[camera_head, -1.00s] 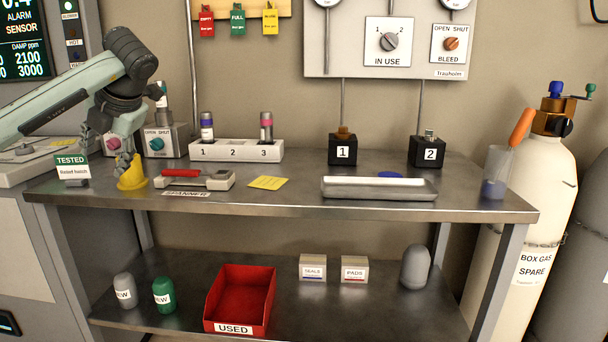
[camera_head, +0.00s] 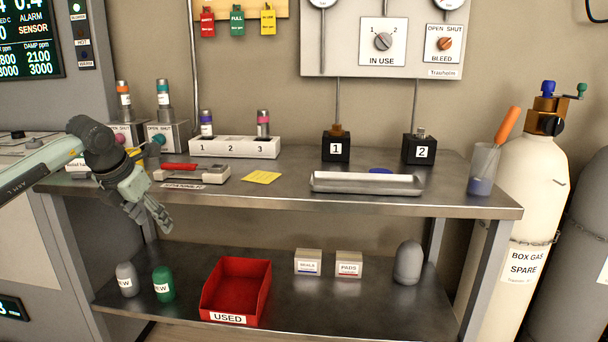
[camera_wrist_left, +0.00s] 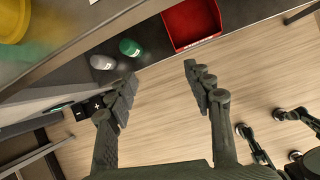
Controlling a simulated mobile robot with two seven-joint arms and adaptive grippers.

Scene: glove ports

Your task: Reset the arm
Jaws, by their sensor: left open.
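My left gripper (camera_head: 150,218) hangs in front of the bench's left front edge, below the top's level, fingers pointing down. In the left wrist view the same gripper (camera_wrist_left: 158,85) has its two fingers wide apart, with only floor and shelf edge between them. It holds nothing. A yellow object (camera_head: 135,153) on the bench top is partly hidden behind my left arm; a yellow thing (camera_wrist_left: 12,20) also shows at the wrist view's top left corner. My right gripper is in neither view.
Floor (camera_wrist_left: 165,130) below the gripper is clear.

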